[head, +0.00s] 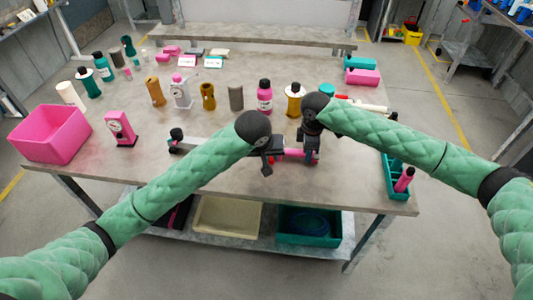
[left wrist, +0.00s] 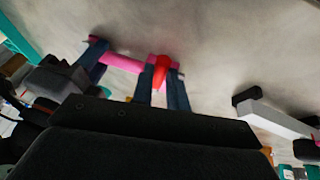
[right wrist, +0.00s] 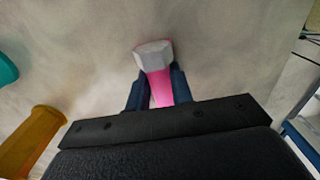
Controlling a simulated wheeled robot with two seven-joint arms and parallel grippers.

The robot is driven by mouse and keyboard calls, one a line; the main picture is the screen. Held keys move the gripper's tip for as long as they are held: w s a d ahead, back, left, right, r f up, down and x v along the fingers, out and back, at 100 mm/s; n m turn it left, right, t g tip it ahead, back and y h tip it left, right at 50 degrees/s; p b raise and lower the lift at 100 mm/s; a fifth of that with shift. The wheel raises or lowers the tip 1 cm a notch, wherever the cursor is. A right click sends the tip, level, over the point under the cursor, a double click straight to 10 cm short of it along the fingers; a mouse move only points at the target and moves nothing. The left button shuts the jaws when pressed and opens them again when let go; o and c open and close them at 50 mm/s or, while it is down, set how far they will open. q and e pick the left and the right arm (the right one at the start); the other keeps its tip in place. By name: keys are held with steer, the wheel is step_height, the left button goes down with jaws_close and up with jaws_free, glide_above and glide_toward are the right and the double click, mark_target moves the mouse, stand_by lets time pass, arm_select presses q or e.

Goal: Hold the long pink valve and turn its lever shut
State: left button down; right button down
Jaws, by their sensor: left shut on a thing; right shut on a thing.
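The long pink valve (head: 294,153) is low over the front of the table, partly hidden by my grippers. In the left wrist view its pink body (left wrist: 122,63) runs left from a red lever (left wrist: 162,66). My left gripper (left wrist: 163,88) has its fingers on both sides of the lever, shut on it. My right gripper (head: 311,156) is shut on the valve body; its fingers also show at the body's left part in the left wrist view. In the right wrist view the pink body (right wrist: 159,90) ends in a grey hexagonal end (right wrist: 153,54) between the fingers.
A white bar-shaped part with black ends (left wrist: 275,120) lies beside my left gripper. A pink gauge (head: 121,128) and pink bin (head: 50,133) stand left. Several bottles and cylinders stand behind; a teal tray (head: 391,183) is right.

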arm_select(q)
steer(key=shift+d+n, duration=0.2)
steer(key=shift+n, duration=0.1)
stand_by(0.4)
steer(key=c, duration=1.4)
jaws_free()
steer(key=shift+o, duration=0.2)
steer(key=v, duration=1.2)
arm_select(e)
steer(key=c, duration=1.1)
jaws_free()
steer(key=shift+c, duration=0.2)
